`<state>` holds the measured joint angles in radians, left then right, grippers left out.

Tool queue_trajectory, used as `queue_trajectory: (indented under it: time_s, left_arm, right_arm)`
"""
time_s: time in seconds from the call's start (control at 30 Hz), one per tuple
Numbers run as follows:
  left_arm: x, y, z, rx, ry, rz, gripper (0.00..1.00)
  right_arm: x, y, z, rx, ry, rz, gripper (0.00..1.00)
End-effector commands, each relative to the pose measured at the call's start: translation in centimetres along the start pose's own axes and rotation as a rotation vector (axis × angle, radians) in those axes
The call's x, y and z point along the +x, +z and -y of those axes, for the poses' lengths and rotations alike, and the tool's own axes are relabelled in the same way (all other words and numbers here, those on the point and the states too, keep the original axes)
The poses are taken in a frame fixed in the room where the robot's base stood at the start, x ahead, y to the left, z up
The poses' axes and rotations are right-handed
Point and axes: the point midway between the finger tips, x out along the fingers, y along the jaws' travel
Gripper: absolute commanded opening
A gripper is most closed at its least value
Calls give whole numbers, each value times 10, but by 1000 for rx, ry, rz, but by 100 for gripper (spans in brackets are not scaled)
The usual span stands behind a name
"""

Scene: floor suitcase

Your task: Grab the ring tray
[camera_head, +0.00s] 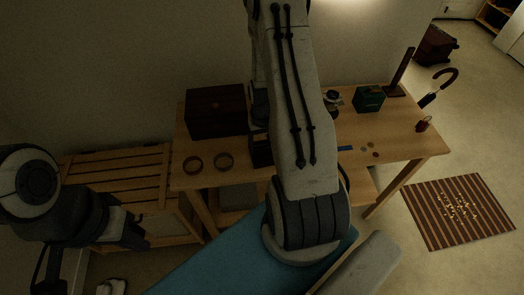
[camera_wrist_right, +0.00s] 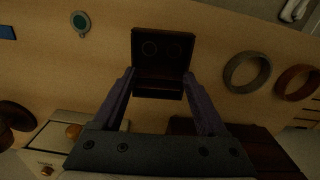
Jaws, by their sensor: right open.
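The ring tray (camera_wrist_right: 160,45), a dark, squarish piece with two faint ring shapes on its face, lies on the wooden table in the right wrist view. In the head view a dark part of it (camera_head: 261,151) shows beside my right arm, which hides the rest. My right gripper (camera_wrist_right: 159,75) is open, with its fingertips near the two sides of the tray's lower part; I cannot tell whether they touch it. In the head view my arm mostly hides this gripper. My left gripper (camera_head: 134,236) is low at the left, away from the table; its opening is unclear.
A dark chest (camera_head: 215,110), two bracelets (camera_head: 193,164) (camera_head: 224,161), a green box (camera_head: 369,98) and small coins stand or lie on the table (camera_head: 415,145). A slatted bench (camera_head: 110,175) is at left. A striped mat (camera_head: 460,212) lies on the floor.

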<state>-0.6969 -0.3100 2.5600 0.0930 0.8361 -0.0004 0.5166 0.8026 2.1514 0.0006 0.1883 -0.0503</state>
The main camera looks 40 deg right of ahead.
Motion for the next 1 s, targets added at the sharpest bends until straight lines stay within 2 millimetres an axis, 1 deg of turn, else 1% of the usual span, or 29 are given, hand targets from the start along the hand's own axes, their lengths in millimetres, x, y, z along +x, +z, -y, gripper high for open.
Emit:
queue_trajectory:
  time_s: [0.23,0.27,0.3,0.37,0.4,0.43,0.47,0.8,1.0]
  left_arm:
    - [0,0,0,0,0,0,0]
    - [0,0,0,0,0,0,0]
    - [0,0,0,0,0,0,0]
    - [0,0,0,0,0,0,0]
    - [0,0,0,0,0,0,0]
    - [0,0,0,0,0,0,0]
    - [0,0,0,0,0,0,0]
    - [0,0,0,0,0,0,0]
    - [2,0,0,0,0,0,0]
  right_arm:
    - [2,0,0,0,0,-2,75]
    - [2,0,0,0,0,-1,67]
    - [2,0,0,0,0,-1,52]
    - [2,0,0,0,0,-1,29]
    - [2,0,0,0,0,-1,14]
    - [2,0,0,0,0,-1,2]
    - [2,0,0,0,0,-1,0]
    - [1,-1,0,0,0,-2,0]
    - [-6,-1,0,0,0,-2,0]
